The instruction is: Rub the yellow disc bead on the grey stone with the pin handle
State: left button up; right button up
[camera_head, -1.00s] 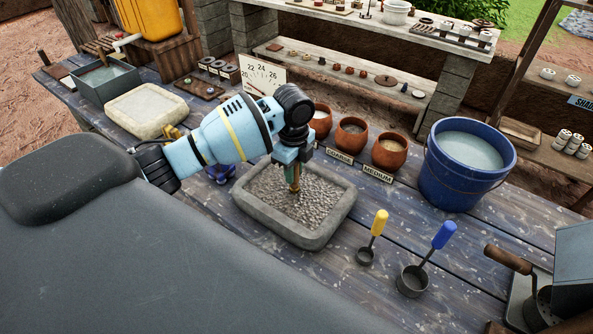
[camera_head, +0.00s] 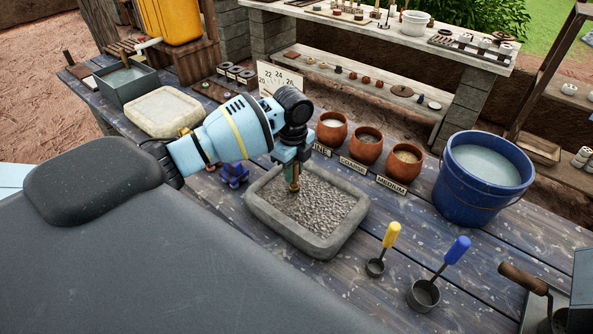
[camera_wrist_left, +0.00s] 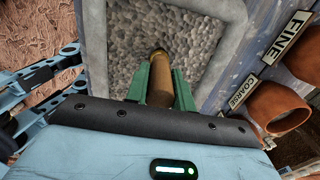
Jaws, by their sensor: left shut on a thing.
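The grey stone (camera_head: 270,217) is a shallow rectangular block with a raised rim and a rough, pebbly grey inside, on the table in the middle of the head view. My left gripper (camera_head: 293,174) is over its back-left part, pointing down, with green fingers shut on the brown pin handle (camera_wrist_left: 159,80). The handle's lower end (camera_head: 295,187) is at or just above the pebbly surface; I cannot tell if it touches. My right gripper is not in view.
Terracotta pots (camera_head: 366,147) with labels stand behind the stone, and a blue water bucket (camera_head: 462,200) stands right. Yellow-handled (camera_head: 391,236) and blue-handled (camera_head: 457,250) scoops stand front right. A small dark-blue stand (camera_head: 234,173) and a cream slab (camera_head: 165,110) are left.

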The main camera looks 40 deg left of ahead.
pick_arm(q)
jog(key=shift+a+f, duration=0.1)
jog(key=shift+a, duration=1.5)
jog(key=shift+w, duration=0.1)
notch_tip(320, 180, up, 7)
jog(key=shift+d, duration=0.15)
